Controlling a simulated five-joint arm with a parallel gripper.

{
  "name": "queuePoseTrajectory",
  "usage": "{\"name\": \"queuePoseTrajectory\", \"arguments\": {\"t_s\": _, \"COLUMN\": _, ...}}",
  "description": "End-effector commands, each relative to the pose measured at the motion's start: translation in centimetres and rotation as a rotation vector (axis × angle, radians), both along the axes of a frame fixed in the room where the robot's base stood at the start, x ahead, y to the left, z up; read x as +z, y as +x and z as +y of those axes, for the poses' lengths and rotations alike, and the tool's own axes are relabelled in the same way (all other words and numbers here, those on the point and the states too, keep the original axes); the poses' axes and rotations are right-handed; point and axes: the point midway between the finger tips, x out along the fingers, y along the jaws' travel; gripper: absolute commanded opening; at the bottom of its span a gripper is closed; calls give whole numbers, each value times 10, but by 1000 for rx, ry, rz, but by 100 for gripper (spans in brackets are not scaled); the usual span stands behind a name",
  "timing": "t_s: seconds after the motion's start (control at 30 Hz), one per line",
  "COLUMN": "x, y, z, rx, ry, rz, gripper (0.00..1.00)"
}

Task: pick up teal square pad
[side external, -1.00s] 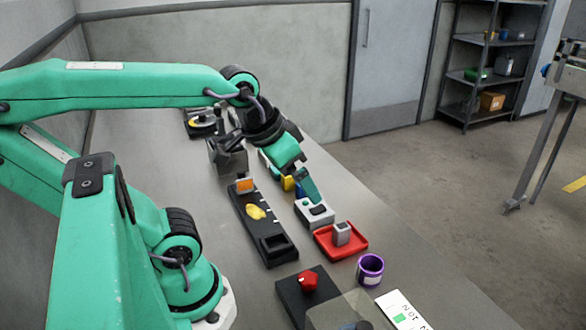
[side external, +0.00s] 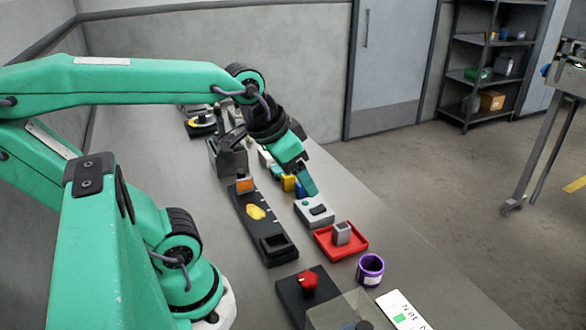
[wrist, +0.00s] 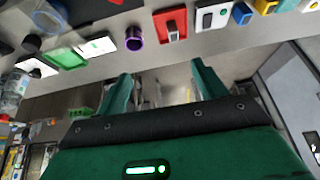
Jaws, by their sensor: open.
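My gripper (side external: 308,186) is open and empty above the table. Its two green fingers stand wide apart in the wrist view (wrist: 162,84). In the side view the fingertip is just above and behind a white box (side external: 313,214). The box has a black part and a small teal spot (side external: 305,203) on top. The box also shows at the top of the wrist view (wrist: 212,20), away from the fingers. The spot may be the teal square pad, but it is too small to tell its shape.
A red tray (side external: 325,248) holding a grey block (side external: 341,233) is in front of the box. A purple cup (side external: 370,269) stands nearer. A black rail (side external: 250,230) lies to the left. Yellow (side external: 288,183) and blue pieces are behind. The table's right side is bare.

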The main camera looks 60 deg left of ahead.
Motion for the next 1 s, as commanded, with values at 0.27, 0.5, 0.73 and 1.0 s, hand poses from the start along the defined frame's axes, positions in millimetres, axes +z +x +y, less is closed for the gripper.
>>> {"name": "queuePoseTrajectory", "arguments": {"t_s": 0.27, "x": 9, "y": 40, "z": 32, "rx": 15, "ry": 36, "rz": 71, "gripper": 70}}
{"name": "queuePoseTrajectory", "arguments": {"t_s": 0.5, "x": 10, "y": 78, "z": 70, "rx": 22, "ry": 60, "rz": 135, "gripper": 70}}
{"name": "queuePoseTrajectory", "arguments": {"t_s": 0.73, "x": 1, "y": 110, "z": 115, "rx": 25, "ry": 72, "rz": 199, "gripper": 70}}
{"name": "queuePoseTrajectory", "arguments": {"t_s": 1.0, "x": -21, "y": 140, "z": 176, "rx": 25, "ry": 73, "rz": 272, "gripper": 70}}
